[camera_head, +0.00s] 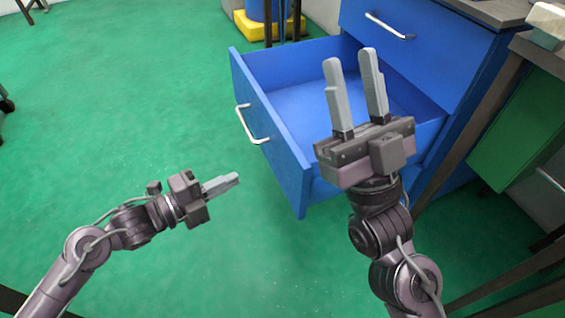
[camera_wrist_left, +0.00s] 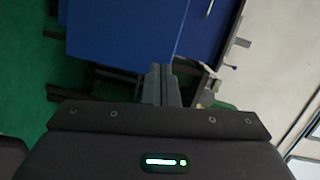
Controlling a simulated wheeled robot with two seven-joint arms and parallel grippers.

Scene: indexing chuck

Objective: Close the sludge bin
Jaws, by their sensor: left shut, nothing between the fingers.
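A blue drawer (camera_head: 268,130) stands pulled out of a blue cabinet (camera_head: 420,45) in the head view, and its inside looks empty. A silver bar handle (camera_head: 250,124) is on its front. No label shows, so I cannot tell for sure that it is the sludge bin. My left gripper (camera_head: 236,179) is shut and empty, to the lower left of the drawer front and apart from the handle. Its shut fingers also show in the left wrist view (camera_wrist_left: 162,85), with blue panels beyond. My right gripper (camera_head: 350,70) is open and appears over the drawer in the picture, with nothing between its fingers.
Another closed blue drawer with a handle (camera_head: 390,27) is above the open one. A bench with a green panel (camera_head: 515,130) and dark legs stands at the right. A yellow base with a blue container (camera_head: 262,20) is behind. Green floor (camera_head: 120,110) is clear at the left.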

